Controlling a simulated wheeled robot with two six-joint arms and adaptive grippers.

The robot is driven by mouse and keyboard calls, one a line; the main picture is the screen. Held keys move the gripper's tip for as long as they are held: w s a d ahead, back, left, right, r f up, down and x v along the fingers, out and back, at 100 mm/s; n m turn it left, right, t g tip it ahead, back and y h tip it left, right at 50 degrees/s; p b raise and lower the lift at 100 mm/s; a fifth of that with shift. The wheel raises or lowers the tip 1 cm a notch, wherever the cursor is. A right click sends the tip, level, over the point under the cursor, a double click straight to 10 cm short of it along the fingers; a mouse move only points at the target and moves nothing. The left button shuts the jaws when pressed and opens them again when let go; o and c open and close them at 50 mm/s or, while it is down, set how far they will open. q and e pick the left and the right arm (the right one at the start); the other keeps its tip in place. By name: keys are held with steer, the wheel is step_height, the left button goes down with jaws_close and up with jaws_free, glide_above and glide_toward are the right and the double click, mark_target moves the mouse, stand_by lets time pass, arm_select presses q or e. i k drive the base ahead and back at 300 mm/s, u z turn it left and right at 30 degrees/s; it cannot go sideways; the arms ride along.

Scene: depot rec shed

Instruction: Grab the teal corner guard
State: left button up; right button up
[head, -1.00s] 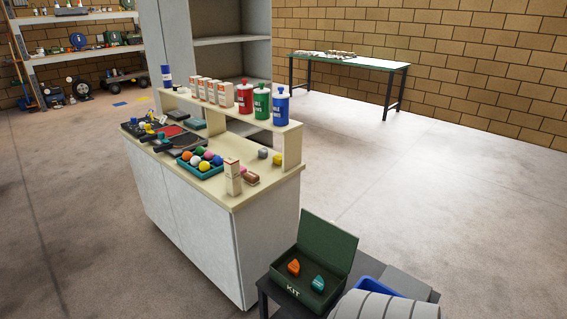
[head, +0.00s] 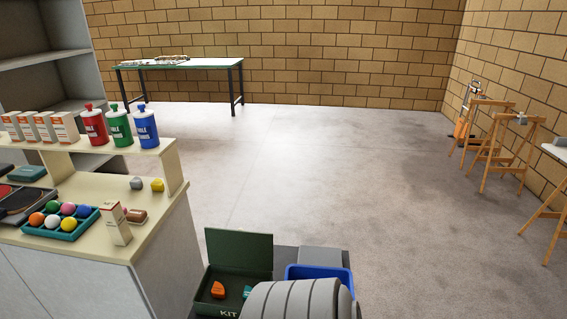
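The teal corner guard (head: 247,291) is a small piece in the open green kit box (head: 239,251), low in the middle of the head view. It lies just right of an orange corner guard (head: 218,290). A grey ribbed rounded form in front covers part of the box and seems to cut off the teal guard's right side. The box lid stands up at the back. Neither of my grippers shows in the head view.
The grey ribbed form (head: 300,301) fills the bottom centre; I cannot tell what it is. A blue bin (head: 320,273) sits right of the kit box. A cream-topped counter (head: 155,232) stands at left. Sawhorses (head: 505,150) line the right wall. The middle floor is clear.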

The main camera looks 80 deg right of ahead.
mark_target(247, 289)
steer(key=z, duration=3.1)
steer(key=i, duration=0.6)
steer(key=z, duration=0.05)
